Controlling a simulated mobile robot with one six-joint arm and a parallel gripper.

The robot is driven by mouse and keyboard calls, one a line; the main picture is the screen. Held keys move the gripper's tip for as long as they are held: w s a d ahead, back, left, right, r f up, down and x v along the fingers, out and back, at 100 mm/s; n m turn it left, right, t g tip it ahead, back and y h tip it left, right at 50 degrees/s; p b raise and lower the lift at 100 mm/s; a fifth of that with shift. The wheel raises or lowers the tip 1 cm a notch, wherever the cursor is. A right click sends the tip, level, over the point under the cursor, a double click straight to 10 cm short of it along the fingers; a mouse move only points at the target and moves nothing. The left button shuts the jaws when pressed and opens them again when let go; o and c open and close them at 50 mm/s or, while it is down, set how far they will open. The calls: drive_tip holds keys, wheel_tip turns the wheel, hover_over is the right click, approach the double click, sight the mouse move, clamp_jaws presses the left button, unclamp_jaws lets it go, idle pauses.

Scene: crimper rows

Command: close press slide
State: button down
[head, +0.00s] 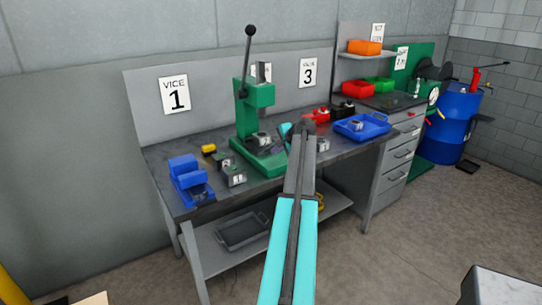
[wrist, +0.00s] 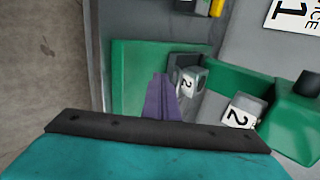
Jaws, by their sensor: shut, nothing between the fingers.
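The green press (head: 255,110) stands on the bench with its black-knobbed lever raised. A small grey block (head: 264,140) sits on its base, below the ram. Contact is unclear. In the head view my arm partly hides it.
A blue vice (head: 188,180) stands at the bench's left end, with small grey labelled blocks (head: 235,176) and a yellow item (head: 208,149) nearby. A blue tray (head: 362,126) and a red vice (head: 319,115) are to the right. The floor in front (head: 390,235) is clear.

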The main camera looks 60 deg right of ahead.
drive_tip(key=shift+b+v, duration=0.3)
drive_tip(key=shift+v, duration=1.5)
drive_tip(key=shift+f, duration=0.1)
